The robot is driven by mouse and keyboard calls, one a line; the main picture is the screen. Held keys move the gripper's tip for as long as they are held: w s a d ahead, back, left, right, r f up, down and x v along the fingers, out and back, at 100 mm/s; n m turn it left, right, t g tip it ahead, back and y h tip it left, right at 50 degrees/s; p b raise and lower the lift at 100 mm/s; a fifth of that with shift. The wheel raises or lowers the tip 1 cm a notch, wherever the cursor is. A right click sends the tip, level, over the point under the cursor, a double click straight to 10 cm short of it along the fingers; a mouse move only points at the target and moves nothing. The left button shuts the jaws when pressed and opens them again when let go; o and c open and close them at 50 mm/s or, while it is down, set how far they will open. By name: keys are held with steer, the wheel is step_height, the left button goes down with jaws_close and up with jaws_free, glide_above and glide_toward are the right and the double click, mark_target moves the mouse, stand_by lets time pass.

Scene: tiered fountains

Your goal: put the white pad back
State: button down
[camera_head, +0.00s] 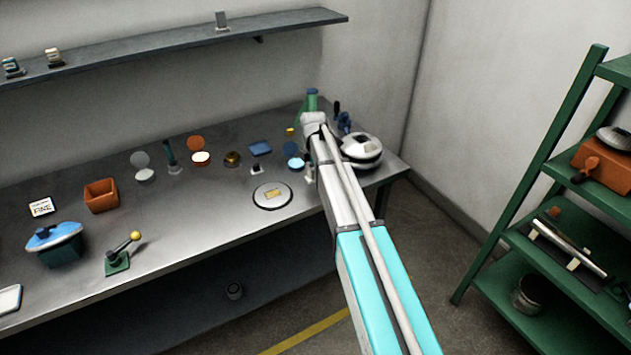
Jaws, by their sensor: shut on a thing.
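My gripper (309,167) is over the back right of the metal bench, mostly hidden by my wrist and forearm. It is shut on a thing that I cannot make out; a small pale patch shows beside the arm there. I cannot tell which thing is the white pad. A whitish round piece (145,175) lies below a grey disc (139,158), and a cream round piece (201,158) lies below an orange disc (195,142). A white flat piece (8,299) lies at the bench's left front, cut off by the picture edge.
The bench (215,215) also bears a grey round plate (264,202) with a yellow block, a blue round piece (296,164), an orange bin (101,196), a yellow-knobbed lever (118,262) and a white round device (361,152). A green rack (543,155) stands right. The bench's front middle is clear.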

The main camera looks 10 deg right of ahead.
mark_target(313, 179)
steer(key=shift+w+f+b, duration=0.45)
steer(key=shift+f+b, duration=1.55)
steer(key=shift+f, duration=0.05)
steer(key=shift+f, duration=0.15)
steer(key=shift+c, duration=2.3)
jaws_free()
steer(key=shift+r, duration=0.25)
step_height(313, 179, up, 12)
steer(key=p, duration=1.2)
